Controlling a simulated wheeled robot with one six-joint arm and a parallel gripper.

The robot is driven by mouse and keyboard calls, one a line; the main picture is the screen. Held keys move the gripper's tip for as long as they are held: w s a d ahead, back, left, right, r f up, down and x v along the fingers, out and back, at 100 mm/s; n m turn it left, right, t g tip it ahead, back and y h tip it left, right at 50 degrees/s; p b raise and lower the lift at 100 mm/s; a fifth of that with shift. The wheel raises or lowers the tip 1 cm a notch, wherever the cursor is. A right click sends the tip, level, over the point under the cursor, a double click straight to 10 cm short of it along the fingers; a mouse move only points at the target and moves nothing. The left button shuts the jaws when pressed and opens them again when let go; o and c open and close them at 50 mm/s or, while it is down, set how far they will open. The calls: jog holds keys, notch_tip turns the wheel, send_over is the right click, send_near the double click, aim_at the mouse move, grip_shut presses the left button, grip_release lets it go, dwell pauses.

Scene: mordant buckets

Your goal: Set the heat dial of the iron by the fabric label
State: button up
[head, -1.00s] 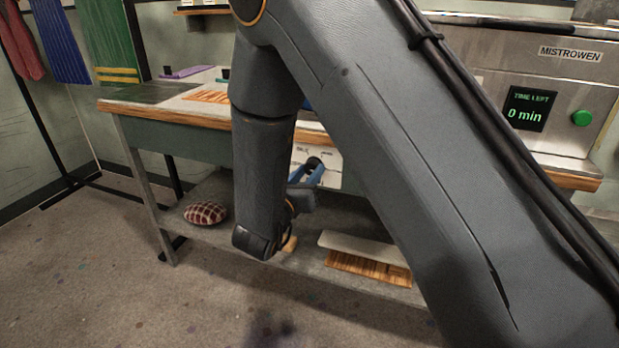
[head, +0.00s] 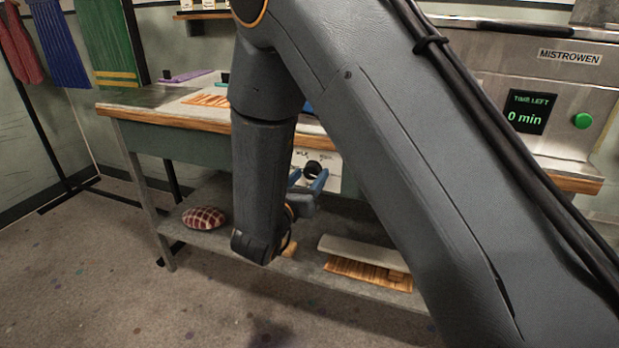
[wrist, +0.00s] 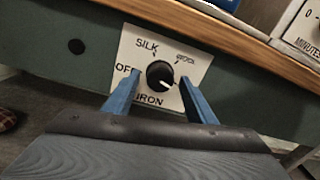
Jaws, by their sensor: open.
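The iron's heat dial (wrist: 158,75) is a round black knob on a white plate (wrist: 135,50) at the table's front. The plate reads OFF at left, SILK above and IRON below; the word at upper right is too small to read surely. The knob's white mark points to the lower right. My gripper (wrist: 160,77) is open, its blue fingers on either side of the knob; I cannot tell if they touch it. In the head view my gripper (head: 308,182) is just below the dial (head: 313,169). No fabric label is readable, and my arm hides part of the tabletop.
A table (head: 135,109) carries the plate, with a lower shelf (head: 212,240) holding a checked cushion (head: 204,218). At right stands a steel machine (head: 568,90) with a green button and 0 min display. A MINUTES panel (wrist: 303,30) is right of the dial. Cloths (head: 115,45) hang at left.

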jog(key=shift+s+a, duration=0.1)
jog(key=v, duration=0.7)
jog(key=shift+s, duration=0.3)
jog(key=shift+a, duration=0.1)
